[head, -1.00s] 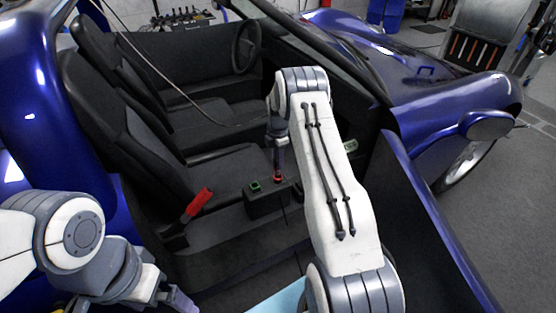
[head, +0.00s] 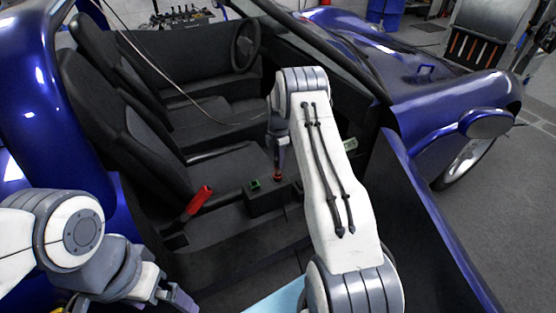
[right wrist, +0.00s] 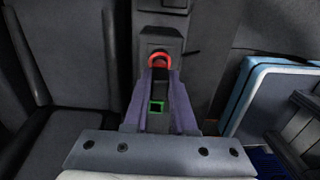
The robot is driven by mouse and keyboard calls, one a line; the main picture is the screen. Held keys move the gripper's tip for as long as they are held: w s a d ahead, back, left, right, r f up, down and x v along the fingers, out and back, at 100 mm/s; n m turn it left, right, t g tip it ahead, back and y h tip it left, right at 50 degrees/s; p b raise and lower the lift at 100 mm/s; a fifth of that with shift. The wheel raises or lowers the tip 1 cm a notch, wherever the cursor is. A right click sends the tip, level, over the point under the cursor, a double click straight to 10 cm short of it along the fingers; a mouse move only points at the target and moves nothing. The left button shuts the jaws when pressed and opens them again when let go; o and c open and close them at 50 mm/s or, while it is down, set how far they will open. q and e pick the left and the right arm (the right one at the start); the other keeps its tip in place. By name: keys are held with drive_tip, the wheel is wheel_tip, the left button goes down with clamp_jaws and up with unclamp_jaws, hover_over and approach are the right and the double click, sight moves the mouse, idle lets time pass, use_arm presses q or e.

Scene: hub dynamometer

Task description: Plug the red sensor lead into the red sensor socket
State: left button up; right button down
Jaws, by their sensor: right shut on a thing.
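My right gripper (head: 278,172) points down over a dark block (head: 262,200) on the car's centre console. In the right wrist view its purple fingers (right wrist: 160,76) are shut on a dark, narrow piece, apparently the red sensor lead's plug. A red ring (right wrist: 160,58), apparently the red sensor socket, shows at the fingertips. My left gripper (head: 180,298) is at the bottom edge, partly cut off.
Black seats (head: 215,170) and a steering wheel (head: 245,47) lie behind. A thin grey cable (head: 190,98) runs across the cabin towards my right gripper. The blue door (head: 425,220) stands at right.

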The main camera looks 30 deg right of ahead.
drive_tip(key=shift+f, duration=0.15)
drive_tip(key=shift+f, duration=0.35)
drive_tip(key=shift+f+b, duration=0.3)
idle(0.6)
drive_tip(key=shift+f+b, duration=0.3)
drive_tip(key=shift+f, duration=0.35)
drive_tip(key=c, duration=0.7)
unclamp_jaws()
drive_tip(key=shift+r, duration=0.1)
drive_tip(key=shift+o, duration=0.2)
drive_tip(key=shift+r, duration=0.1)
wheel_tip(320, 180, up, 10)
drive_tip(key=shift+f+p, duration=0.25)
drive_tip(key=shift+p, duration=0.8)
drive_tip(key=shift+r, duration=0.4)
